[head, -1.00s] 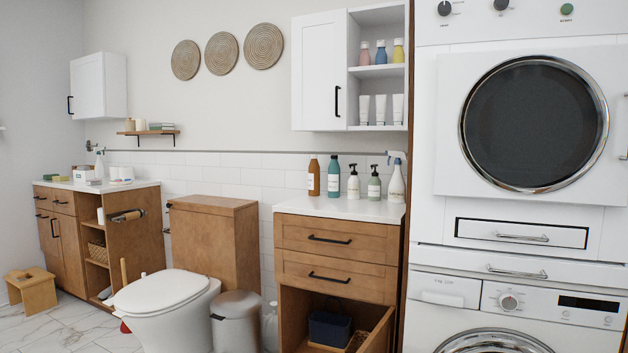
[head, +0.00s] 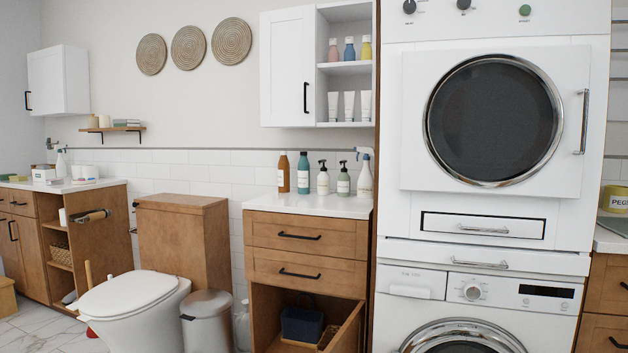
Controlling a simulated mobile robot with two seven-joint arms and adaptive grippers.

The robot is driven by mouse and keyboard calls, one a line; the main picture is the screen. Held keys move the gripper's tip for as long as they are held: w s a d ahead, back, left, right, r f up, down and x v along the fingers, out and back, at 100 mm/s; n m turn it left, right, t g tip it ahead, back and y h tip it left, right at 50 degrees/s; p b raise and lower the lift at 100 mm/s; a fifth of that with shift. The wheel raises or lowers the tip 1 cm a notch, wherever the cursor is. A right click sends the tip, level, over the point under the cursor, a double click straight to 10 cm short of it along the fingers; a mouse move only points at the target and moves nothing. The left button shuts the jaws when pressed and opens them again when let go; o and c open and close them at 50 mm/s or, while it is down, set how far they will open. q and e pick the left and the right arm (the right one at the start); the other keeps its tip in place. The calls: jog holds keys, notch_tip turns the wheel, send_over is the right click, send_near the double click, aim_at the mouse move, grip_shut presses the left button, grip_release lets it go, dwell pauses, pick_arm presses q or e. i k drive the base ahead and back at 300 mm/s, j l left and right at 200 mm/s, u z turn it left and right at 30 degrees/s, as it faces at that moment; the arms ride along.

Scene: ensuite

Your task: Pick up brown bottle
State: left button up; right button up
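The brown bottle (head: 284,173) stands upright at the back left of the white counter (head: 309,206) on the wooden drawer cabinet. It is orange-brown with a pale label and is the leftmost in a row of bottles. A teal bottle (head: 303,173) stands just to its right. Neither of my grippers is in view.
Pump bottles (head: 323,179) and a spray bottle (head: 365,178) stand further right on the counter. A white wall cabinet (head: 287,70) hangs above. The lower cabinet door (head: 344,328) is open. A toilet (head: 134,303) and bin (head: 207,320) stand left; stacked laundry machines (head: 491,120) stand right.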

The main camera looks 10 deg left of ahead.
aim_at(284, 166)
jog(key=i+j+z, duration=0.1)
jog(key=j+z, duration=0.4)
jog(key=i+j+z, duration=0.1)
jog(key=j+z, duration=0.2)
jog(key=z, duration=0.15)
jog(key=j+z, duration=0.2)
jog(key=j, duration=0.35)
jog(key=j+z, duration=0.2)
jog(key=j, duration=0.75)
jog(key=k+j+z, duration=0.1)
jog(key=j, duration=0.35)
jog(key=k+j, duration=0.15)
jog(key=j, duration=0.3)
jog(key=j+z, duration=0.1)
jog(key=j, duration=0.3)
jog(key=k+j, duration=0.15)
jog(key=j, duration=0.3)
jog(key=z, duration=0.05)
